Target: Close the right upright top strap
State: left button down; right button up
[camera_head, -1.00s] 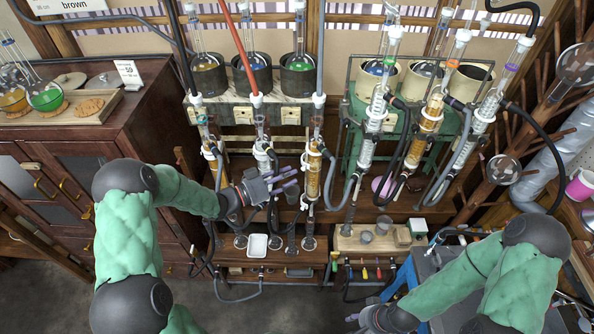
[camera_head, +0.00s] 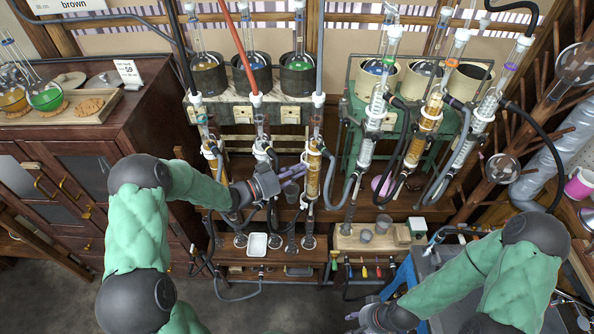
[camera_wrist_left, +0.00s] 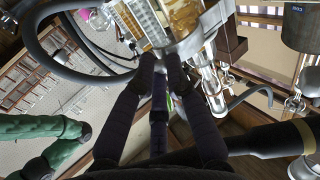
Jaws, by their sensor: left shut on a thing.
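The amber-filled upright (camera_head: 313,178) stands rightmost of the left group of three glass uprights. My left gripper (camera_head: 304,172) reaches it from the left, fingertips at its upper body. In the left wrist view the amber glass (camera_wrist_left: 186,16) is just beyond the fingertips, with a pale strap (camera_wrist_left: 192,43) around it. My left gripper (camera_wrist_left: 161,60) is shut on this strap, its two dark fingers close together. The fingers partly hide the strap, so I cannot tell whether it is fastened. My right gripper (camera_head: 366,320) is low at the bottom edge, partly cut off, far from the uprights.
Grey hoses (camera_head: 352,160) hang close beside the upright. Several more glass columns (camera_head: 425,130) stand on the green frame at right. A white tray (camera_head: 258,244) lies on the low shelf below. A wooden cabinet (camera_head: 70,170) stands at left.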

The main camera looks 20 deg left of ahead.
pick_arm(q)
jog(key=shift+d+f, duration=0.1)
jog(key=shift+w+d+f+n+t+y+b, duration=0.1)
jog(key=shift+w+d+n+t+y+b, duration=0.5)
jog(key=shift+d+n+y+b, duration=1.45)
jog(key=shift+w+d+f+n+t+y+b, duration=0.1)
jog(key=shift+w+d+n+t+y+b, duration=0.55)
jog(key=shift+n+y, duration=2.7)
jog(key=shift+w+d+n+t+y+b, duration=0.55)
jog(key=shift+d+n+y+b, duration=0.9)
jog(key=shift+y, duration=2.75)
jog(key=shift+w+a+g+b, duration=0.15)
jog(key=shift+a+g+b, duration=0.15)
jog(key=c, duration=1.4)
grip_release()
jog(key=shift+o, duration=0.6)
jog(key=shift+w+r, duration=0.1)
